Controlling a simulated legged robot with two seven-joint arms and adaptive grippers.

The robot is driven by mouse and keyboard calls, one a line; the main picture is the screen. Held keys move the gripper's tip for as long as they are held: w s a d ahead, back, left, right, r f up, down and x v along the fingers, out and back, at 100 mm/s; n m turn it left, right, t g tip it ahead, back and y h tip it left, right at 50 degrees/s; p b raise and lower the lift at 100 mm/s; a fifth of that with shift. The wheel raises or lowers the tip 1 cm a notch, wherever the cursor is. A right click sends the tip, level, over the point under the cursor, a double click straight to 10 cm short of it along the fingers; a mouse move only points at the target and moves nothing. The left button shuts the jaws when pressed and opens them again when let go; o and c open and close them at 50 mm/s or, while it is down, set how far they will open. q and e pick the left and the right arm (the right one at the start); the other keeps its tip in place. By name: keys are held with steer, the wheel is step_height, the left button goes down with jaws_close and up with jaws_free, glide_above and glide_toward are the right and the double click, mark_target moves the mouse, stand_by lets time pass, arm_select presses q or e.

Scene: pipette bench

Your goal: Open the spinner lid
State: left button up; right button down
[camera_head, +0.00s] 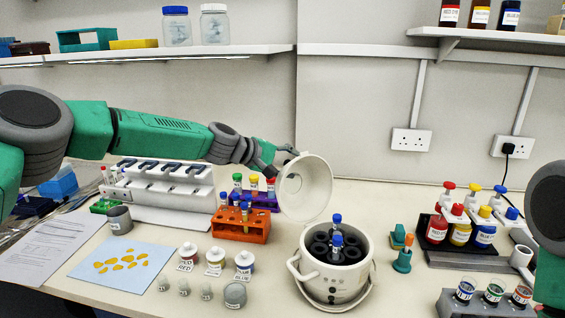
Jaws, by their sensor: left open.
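The spinner (353,283) is a white round pot on the bench with a side handle. Its dark rotor holds two blue-capped tubes (336,240). The white round spinner lid (306,189) stands raised and tilted at the spinner's back left, so the rotor is uncovered. My left gripper (286,156) is at the lid's upper left edge. It is open, partly hidden behind the lid, and I cannot tell whether it touches the lid. My right arm shows only at the right edge; its gripper is out of view.
An orange tube rack (241,226) and a purple rack (262,201) stand left of the spinner, under my left arm. Small labelled jars (215,262) sit at front left. Dye bottles (461,226) stand at right, with a teal object (402,260) nearer the spinner.

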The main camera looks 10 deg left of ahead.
arm_select(q)
steer(key=v, duration=1.2)
steer(key=shift+w, duration=0.15)
steer(key=shift+f, duration=0.1)
